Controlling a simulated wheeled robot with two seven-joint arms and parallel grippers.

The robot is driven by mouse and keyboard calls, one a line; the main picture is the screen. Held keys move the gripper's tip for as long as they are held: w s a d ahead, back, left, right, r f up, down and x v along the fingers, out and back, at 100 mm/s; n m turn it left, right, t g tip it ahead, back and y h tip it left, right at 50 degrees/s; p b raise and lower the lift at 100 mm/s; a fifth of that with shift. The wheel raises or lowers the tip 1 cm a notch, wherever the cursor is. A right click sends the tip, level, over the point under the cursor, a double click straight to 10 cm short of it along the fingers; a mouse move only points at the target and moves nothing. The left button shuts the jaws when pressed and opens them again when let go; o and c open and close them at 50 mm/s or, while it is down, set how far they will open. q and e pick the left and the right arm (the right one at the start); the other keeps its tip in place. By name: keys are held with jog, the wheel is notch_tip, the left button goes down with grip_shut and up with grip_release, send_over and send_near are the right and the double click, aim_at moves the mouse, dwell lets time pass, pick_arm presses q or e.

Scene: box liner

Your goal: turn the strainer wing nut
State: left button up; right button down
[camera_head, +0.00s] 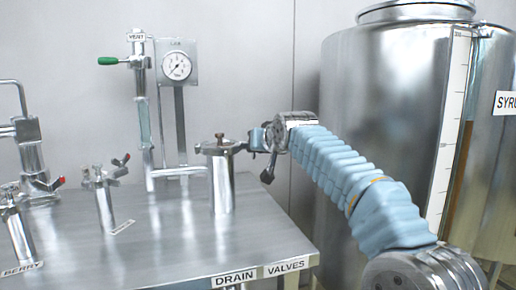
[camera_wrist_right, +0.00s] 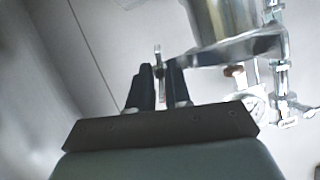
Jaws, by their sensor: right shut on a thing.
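The strainer (camera_head: 222,185) is an upright polished metal cylinder with a flat cap, standing near the right end of the steel table. A metal clamp arm sticks out from its right side toward my right gripper (camera_head: 251,140). In the right wrist view the strainer (camera_wrist_right: 228,18) is at the top, with its arm reaching left to the fingers. My right gripper (camera_wrist_right: 159,74) is shut on a thin upright metal tab, which looks like the wing nut (camera_wrist_right: 158,56). In the head view the wing nut is too small and covered to make out. My left gripper is not in view.
A pressure gauge (camera_head: 177,66) and a green-handled vent valve (camera_head: 112,61) stand behind. Small red-handled valves (camera_head: 104,200) stand to the left on the table (camera_head: 170,245). A large steel tank (camera_head: 385,100) rises behind my right arm.

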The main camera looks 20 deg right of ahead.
jog(key=shift+a+f+n+h, duration=0.15)
jog(key=shift+n+h, duration=0.55)
jog(key=shift+n, duration=0.4)
dwell(1.0)
jog(key=c, duration=1.3)
grip_release()
jog(key=shift+o, duration=0.2)
jog(key=b+v, duration=0.3)
jog(key=v, duration=1)
jog(key=shift+s+r+b, duration=0.3)
jog(key=shift+b, duration=0.05)
